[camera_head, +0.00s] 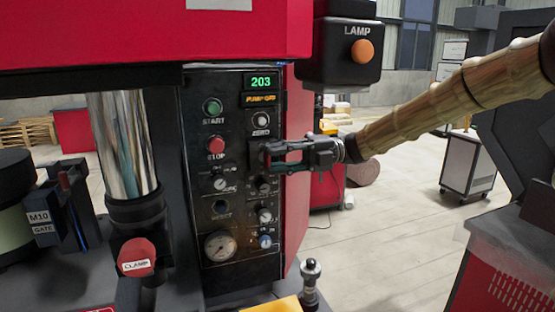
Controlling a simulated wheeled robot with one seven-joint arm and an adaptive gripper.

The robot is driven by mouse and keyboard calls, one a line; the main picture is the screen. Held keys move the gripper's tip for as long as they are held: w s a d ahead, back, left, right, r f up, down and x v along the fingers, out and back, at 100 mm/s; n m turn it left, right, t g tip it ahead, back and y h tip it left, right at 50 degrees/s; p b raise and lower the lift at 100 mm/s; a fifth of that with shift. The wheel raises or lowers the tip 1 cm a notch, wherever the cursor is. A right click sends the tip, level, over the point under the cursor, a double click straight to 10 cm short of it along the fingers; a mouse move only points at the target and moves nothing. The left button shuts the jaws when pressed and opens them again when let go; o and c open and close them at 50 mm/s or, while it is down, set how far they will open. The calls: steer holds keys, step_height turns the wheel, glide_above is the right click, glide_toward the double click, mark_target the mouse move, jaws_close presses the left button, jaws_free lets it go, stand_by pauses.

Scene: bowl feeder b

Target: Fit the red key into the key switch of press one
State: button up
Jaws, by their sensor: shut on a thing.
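My gripper (268,155) reaches in from the right and stands in front of the right part of the black control panel (232,235). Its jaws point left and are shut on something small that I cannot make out. I cannot tell whether they touch the panel. No red key shows clearly; a small thin red piece (63,180) stands in a dark holder at the left, and I cannot tell what it is. A dark round opening (221,207) and a silver knob (220,184) sit on the panel's left side. Which fitting is the key switch is not readable.
The panel carries a green button (212,107), a red button (216,146) and a gauge (219,246). A lamp box (349,65) hangs above my gripper. A red clamp knob (137,256) and a chrome column (124,145) stand left.

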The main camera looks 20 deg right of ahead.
steer(key=o, duration=0.9)
steer(key=d, duration=1.2)
steer(key=shift+w, duration=0.25)
